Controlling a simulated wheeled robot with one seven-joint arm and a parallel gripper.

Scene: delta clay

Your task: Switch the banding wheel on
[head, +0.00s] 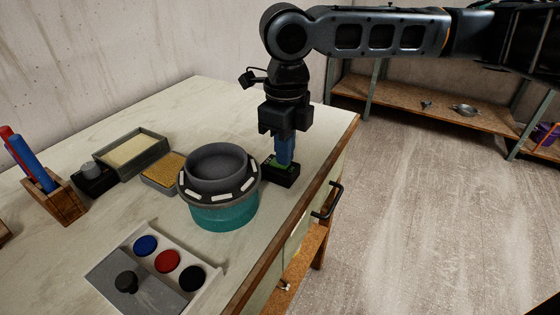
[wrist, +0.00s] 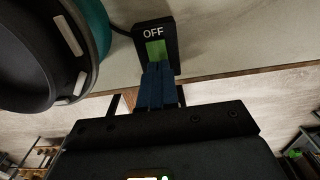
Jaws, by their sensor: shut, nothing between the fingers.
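The banding wheel (head: 222,212) has a teal base and a dark round top with pale blocks on its rim. Its edge shows at the left of the wrist view (wrist: 96,25). A small black switch box (head: 283,175) stands to its right near the table edge. In the wrist view the switch box (wrist: 171,38) reads OFF above a green rocker (wrist: 156,50). My gripper (head: 285,160) points down over the box, its blue fingers shut and empty. In the wrist view its fingertips (wrist: 157,68) overlap the lower part of the green rocker; I cannot tell whether they touch it.
A tray with blue, red and black discs (head: 166,262) lies in front of the wheel. A yellow sponge-like block (head: 164,170), a framed tray (head: 131,152) and a wooden holder (head: 58,203) stand to the left. The table's right edge is close to the switch box.

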